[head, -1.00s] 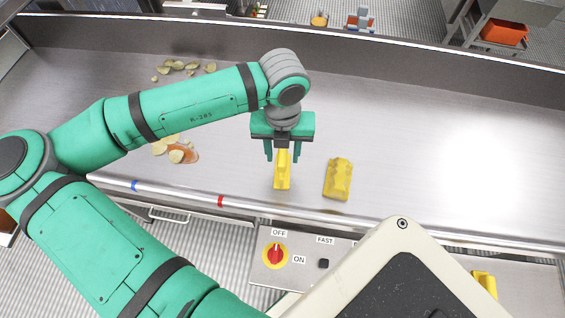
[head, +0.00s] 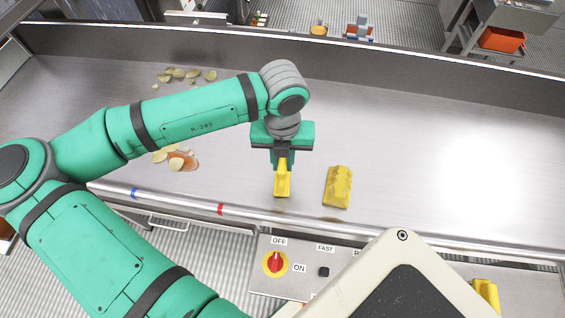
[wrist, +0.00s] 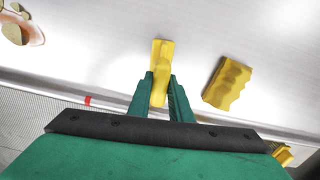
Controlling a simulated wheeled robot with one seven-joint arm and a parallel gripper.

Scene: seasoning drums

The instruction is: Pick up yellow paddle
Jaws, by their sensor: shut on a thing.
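The yellow paddle (head: 283,183) stands at the metal table's front part, below my gripper (head: 283,160). My green gripper is shut on the paddle's upper part. In the wrist view the paddle (wrist: 160,62) sits between the two green fingers (wrist: 159,90), its far end sticking out beyond them. I cannot tell whether its lower end touches the table.
Chips on an orange-brown spill (head: 183,161) lie to the left, with more chips (head: 180,75) behind. A control panel (head: 300,265) is in front. The table's right side is clear.

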